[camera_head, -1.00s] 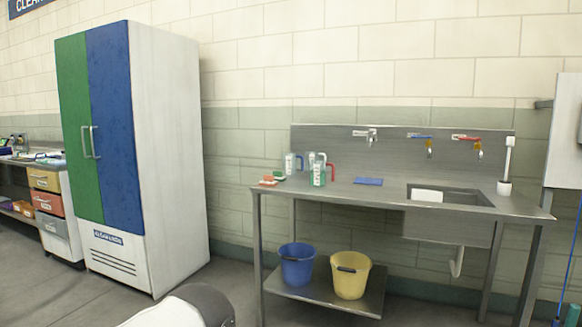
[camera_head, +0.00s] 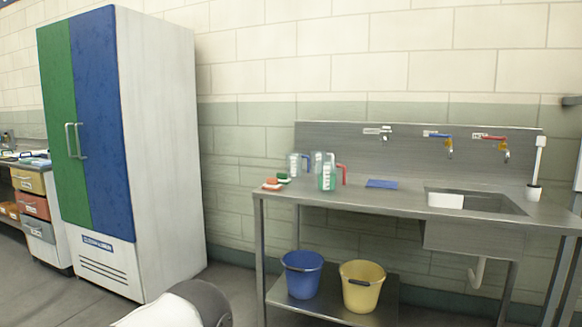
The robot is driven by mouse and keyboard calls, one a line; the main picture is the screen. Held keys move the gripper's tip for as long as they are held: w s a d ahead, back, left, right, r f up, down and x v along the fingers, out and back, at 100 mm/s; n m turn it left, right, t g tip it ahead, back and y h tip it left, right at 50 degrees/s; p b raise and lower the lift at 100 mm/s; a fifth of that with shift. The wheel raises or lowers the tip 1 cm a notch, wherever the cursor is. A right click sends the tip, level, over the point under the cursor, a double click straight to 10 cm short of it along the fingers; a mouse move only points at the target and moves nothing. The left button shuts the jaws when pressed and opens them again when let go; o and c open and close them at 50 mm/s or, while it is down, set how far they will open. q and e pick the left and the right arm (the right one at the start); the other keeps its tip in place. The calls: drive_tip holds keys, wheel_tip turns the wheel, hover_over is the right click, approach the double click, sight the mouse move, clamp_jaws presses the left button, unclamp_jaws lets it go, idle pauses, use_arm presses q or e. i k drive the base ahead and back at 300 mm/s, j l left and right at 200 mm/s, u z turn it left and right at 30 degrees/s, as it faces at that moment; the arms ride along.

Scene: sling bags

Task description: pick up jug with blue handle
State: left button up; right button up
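A clear jug with a blue handle (camera_head: 295,164) stands upright at the back left of the metal sink table (camera_head: 365,203). A jug with a red handle (camera_head: 326,180) stands in front and to its right, with another clear jug (camera_head: 317,158) partly hidden behind it. Neither gripper is in view. A white and dark rounded part, which looks like part of my own body, shows at the bottom edge, well short of the table.
A red brush (camera_head: 271,184) and a green one (camera_head: 284,178) lie left of the jugs. A blue cloth (camera_head: 382,184) lies to the right, before the sink (camera_head: 480,203). Blue (camera_head: 301,275) and yellow (camera_head: 362,287) buckets stand on the lower shelf. A tall cabinet (camera_head: 155,150) stands left.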

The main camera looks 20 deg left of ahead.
sight(293, 160)
drive_tip(key=i+j, duration=1.5)
drive_tip(key=j, duration=0.25)
drive_tip(key=i+j, duration=0.75)
drive_tip(key=j, duration=0.1)
